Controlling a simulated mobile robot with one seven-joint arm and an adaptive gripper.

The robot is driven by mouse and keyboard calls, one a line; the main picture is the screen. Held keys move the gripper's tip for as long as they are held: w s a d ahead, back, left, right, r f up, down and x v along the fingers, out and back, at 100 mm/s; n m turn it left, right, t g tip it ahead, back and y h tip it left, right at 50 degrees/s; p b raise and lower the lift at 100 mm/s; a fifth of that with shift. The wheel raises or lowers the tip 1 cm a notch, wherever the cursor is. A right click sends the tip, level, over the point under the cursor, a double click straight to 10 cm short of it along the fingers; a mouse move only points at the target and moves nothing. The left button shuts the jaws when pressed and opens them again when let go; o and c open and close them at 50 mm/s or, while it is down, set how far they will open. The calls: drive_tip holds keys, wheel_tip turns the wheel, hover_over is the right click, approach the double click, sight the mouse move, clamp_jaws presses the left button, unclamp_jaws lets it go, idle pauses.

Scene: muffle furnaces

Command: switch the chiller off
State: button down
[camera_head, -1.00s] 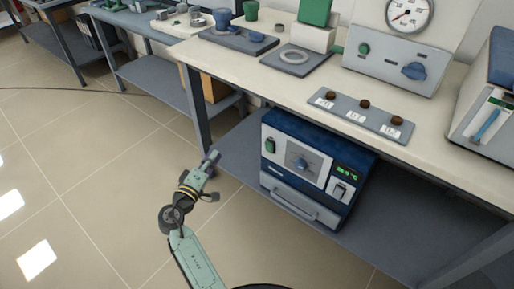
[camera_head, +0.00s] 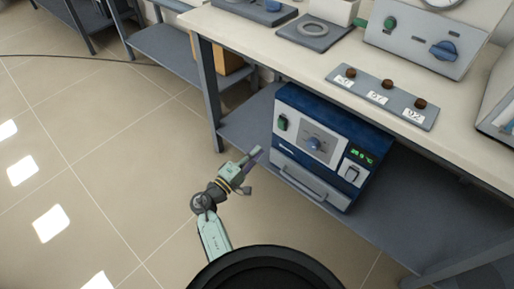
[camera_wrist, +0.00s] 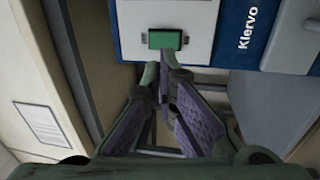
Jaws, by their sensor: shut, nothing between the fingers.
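The chiller (camera_head: 290,158) is a blue box with a pale front panel, standing on the lower shelf of the bench. My gripper (camera_head: 257,153) is shut and empty, just in front of the chiller's left side and below the green switch. In the wrist view the green switch (camera_wrist: 165,39) lies just beyond my fingertips (camera_wrist: 165,62). I cannot tell whether they touch the panel.
The benchtop (camera_head: 290,50) overhangs the chiller. On it are a plate with several brown knobs (camera_head: 383,97) and a grey box with a blue knob (camera_head: 425,45). A bench leg (camera_head: 209,100) stands left of the chiller. The tiled floor (camera_head: 110,170) at left is clear.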

sight(281, 124)
drive_tip(key=p+x, duration=0.2)
drive_tip(key=x, duration=0.9)
drive_tip(key=shift+w+d, duration=0.1)
drive_tip(key=shift+w, duration=0.1)
drive_tip(key=shift+r+p, duration=0.15)
drive_tip(key=shift+p, duration=0.2)
drive_tip(key=p, duration=0.2)
drive_tip(key=r+g+y+p, duration=0.1)
drive_tip(key=shift+w+d+r+p, duration=0.2)
drive_tip(key=shift+w+p, duration=0.15)
drive_tip(key=shift+f+g, duration=0.2)
drive_tip(key=shift+g, duration=0.1)
drive_tip(key=shift+d+f, duration=0.1)
